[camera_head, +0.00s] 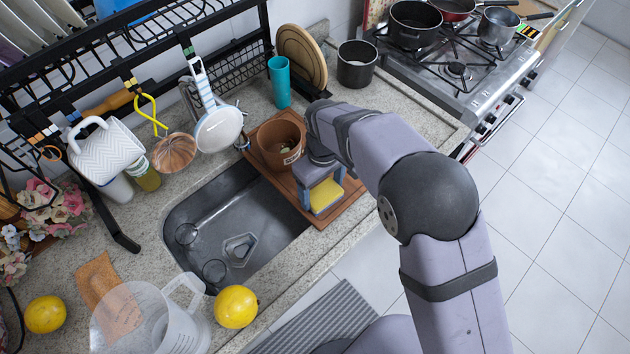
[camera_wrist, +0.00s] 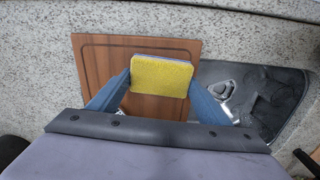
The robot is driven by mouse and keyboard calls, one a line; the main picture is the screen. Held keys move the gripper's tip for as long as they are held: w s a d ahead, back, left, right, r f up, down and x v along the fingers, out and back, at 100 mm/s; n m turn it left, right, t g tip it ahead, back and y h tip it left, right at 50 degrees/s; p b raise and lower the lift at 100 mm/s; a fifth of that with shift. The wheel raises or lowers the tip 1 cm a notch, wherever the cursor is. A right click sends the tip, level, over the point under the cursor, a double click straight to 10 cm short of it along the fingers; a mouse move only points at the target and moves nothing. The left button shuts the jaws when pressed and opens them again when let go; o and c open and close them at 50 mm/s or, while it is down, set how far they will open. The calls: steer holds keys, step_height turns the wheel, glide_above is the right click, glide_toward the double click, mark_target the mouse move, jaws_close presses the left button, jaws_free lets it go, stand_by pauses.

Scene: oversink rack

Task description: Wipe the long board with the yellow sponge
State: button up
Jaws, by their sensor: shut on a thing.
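My gripper (camera_head: 322,192) is shut on the yellow sponge (camera_head: 327,196), its two blue fingers on either side. In the wrist view the sponge (camera_wrist: 161,77) lies between the fingertips, yellow face showing, with a thin bluish-grey layer along its top edge. The brown wooden board (camera_head: 352,193) lies beside the sink, under the gripper. In the wrist view the sponge covers part of this board (camera_wrist: 102,62). I cannot tell whether the sponge touches it. My gripper's body hides the board's lower part in that view.
A brown pot (camera_head: 280,141) stands at the board's back end, close to my gripper. The dark sink (camera_head: 215,225) adjoins the board and holds glassware. A black drying rack (camera_head: 130,50) runs behind. A clear jug (camera_head: 165,318) and lemons (camera_head: 236,307) stand at front left.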

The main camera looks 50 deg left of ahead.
step_height(320, 180, up, 3)
steer(key=shift+a+f+p, duration=0.15)
steer(key=shift+f+p, duration=0.05)
steer(key=shift+p, duration=0.1)
steer(key=shift+r+p, duration=2.15)
steer(key=shift+r, duration=0.65)
